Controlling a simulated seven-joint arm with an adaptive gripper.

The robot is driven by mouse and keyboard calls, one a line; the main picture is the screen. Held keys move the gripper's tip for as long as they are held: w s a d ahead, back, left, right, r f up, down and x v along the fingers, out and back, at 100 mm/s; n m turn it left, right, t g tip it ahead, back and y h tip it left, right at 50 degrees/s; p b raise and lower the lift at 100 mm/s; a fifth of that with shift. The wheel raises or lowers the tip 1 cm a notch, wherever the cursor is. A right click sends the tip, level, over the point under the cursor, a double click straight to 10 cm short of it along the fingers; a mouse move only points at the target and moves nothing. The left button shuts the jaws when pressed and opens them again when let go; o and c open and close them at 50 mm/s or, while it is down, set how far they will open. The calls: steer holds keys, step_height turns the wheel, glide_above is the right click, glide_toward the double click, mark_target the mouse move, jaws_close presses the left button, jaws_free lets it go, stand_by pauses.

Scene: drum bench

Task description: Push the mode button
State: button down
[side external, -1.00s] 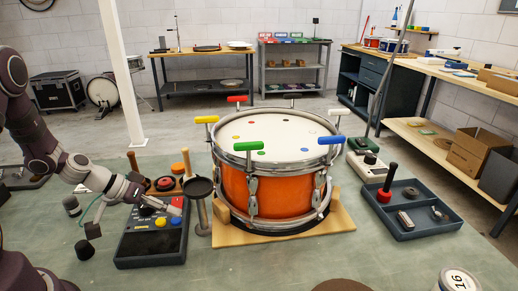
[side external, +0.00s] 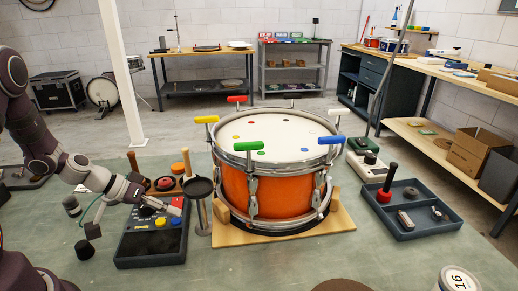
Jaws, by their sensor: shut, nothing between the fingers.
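A dark control box (side external: 150,247) stands on the bench to the left of the drum, with a black front panel. A yellow button (side external: 160,222) and a blue button (side external: 176,221) show on its upper part, and a red part shows at its back right. I cannot read which one is the mode button. My gripper (side external: 174,210) reaches in from the left, low over the back of the box. Its fingers are shut and empty, just behind the yellow and blue buttons. They hide part of the box top, and I cannot tell whether they touch it.
An orange drum (side external: 264,191) with coloured T-handled keys sits on a wooden base (side external: 340,222). A dark round-topped stand (side external: 200,187) is close to the right of the box. A blue-grey tray (side external: 427,232) lies further right. The bench front is mostly clear.

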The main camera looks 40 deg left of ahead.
mark_target(173, 221)
steer(key=shift+r, duration=0.15)
step_height(173, 221, up, 6)
steer(key=shift+f, duration=0.1)
stand_by(0.4)
steer(key=s+d+r+m+g+y, duration=0.2)
steer(key=s+d+r+y, duration=0.3)
steer(key=s+r, duration=0.4)
steer(key=shift+s+d+r, duration=0.15)
steer(key=shift+d+r, duration=0.5)
steer(key=shift+d, duration=0.25)
stand_by(0.8)
